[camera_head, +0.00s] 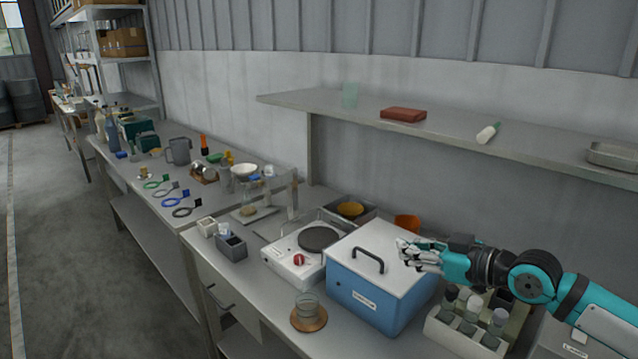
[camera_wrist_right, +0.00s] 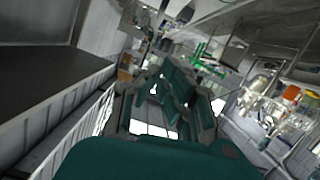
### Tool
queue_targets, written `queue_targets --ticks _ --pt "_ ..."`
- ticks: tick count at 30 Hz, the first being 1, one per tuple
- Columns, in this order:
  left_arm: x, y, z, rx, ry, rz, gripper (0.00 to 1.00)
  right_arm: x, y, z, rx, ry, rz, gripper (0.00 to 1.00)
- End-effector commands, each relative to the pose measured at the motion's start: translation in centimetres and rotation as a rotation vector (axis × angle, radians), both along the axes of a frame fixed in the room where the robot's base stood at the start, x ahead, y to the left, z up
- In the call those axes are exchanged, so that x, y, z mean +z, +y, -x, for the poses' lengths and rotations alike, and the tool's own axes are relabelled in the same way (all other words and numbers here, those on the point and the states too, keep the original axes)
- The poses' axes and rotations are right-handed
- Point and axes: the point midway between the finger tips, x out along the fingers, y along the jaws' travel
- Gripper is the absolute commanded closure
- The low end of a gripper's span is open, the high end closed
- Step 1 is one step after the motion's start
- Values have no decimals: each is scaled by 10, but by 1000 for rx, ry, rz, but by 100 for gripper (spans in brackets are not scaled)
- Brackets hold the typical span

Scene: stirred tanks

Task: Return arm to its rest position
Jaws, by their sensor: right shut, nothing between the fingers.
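My right arm (camera_head: 535,277) reaches in from the right edge in the head view. Its gripper (camera_head: 408,254) is shut and empty and points left. It shows in front of the white lid of a blue box (camera_head: 365,295); whether it touches the lid I cannot tell. In the right wrist view the gripper's fingers (camera_wrist_right: 172,98) are dark teal and grey, with nothing held between them. My left gripper is not in view.
A crate of bottles (camera_head: 455,338) stands below my right arm. A shelf (camera_head: 345,118) runs above the bench. Free floor lies left.

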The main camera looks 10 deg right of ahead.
Motion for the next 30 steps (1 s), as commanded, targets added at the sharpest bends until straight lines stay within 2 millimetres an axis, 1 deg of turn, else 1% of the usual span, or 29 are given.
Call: queue_targets --ticks 1,2,5,6,8,9,10,12,14,15,18,21,24,30 --pt "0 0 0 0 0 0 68 -16 14 6 25 26 7 100" --pt "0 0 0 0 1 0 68 -27 23 11 41 43 17 100" --pt "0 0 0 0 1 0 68 -72 61 36 105 113 60 100" --pt "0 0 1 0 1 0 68 -94 78 50 129 148 80 100" --pt "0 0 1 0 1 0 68 -126 102 75 154 199 111 100" --pt "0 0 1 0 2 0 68 -146 116 93 159 237 131 100" --pt "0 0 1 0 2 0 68 -162 124 108 153 268 143 100" --pt "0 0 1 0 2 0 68 -192 134 139 109 343 174 100" --pt "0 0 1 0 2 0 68 -211 133 161 45 409 196 100" --pt "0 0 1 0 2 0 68 -223 129 175 0 453 209 100" --pt "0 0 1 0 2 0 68 -245 114 206 -116 558 236 100" --pt "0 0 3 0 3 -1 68 -261 98 234 -224 657 257 100" --pt "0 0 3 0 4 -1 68 -273 81 261 -320 745 277 100" --pt "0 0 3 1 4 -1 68 -288 53 309 -484 898 308 100"
